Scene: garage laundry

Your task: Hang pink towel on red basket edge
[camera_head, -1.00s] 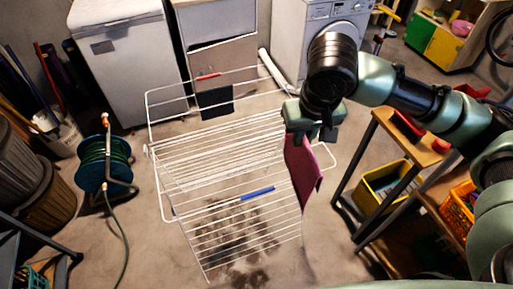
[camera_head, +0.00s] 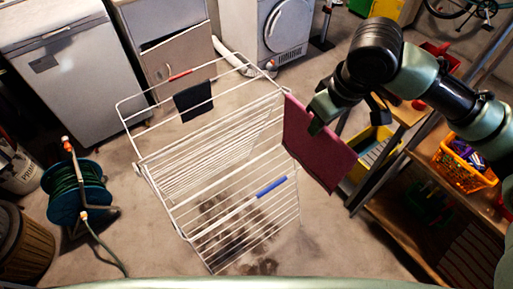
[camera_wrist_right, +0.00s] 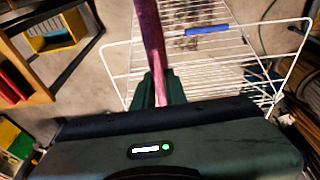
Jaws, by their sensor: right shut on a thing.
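The pink towel (camera_head: 318,150) hangs from my right gripper (camera_head: 318,116) in the head view, spread flat and tilted, beside the right end of the drying rack. My right gripper is shut on its upper part. In the right wrist view the towel (camera_wrist_right: 150,35) is a narrow strip between the fingers (camera_wrist_right: 158,88). A red thing (camera_head: 442,55), partly hidden behind my right arm, shows at the upper right. I cannot tell whether it is the red basket. My left gripper is not in view.
The white drying rack (camera_head: 215,190) stands mid-floor, with a dark cloth (camera_head: 194,101) and a blue item (camera_head: 271,187) on it. A wooden shelf (camera_head: 430,185) with an orange basket (camera_head: 465,165) stands right, near a yellow crate (camera_head: 372,150). A hose reel (camera_head: 78,193) stands left.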

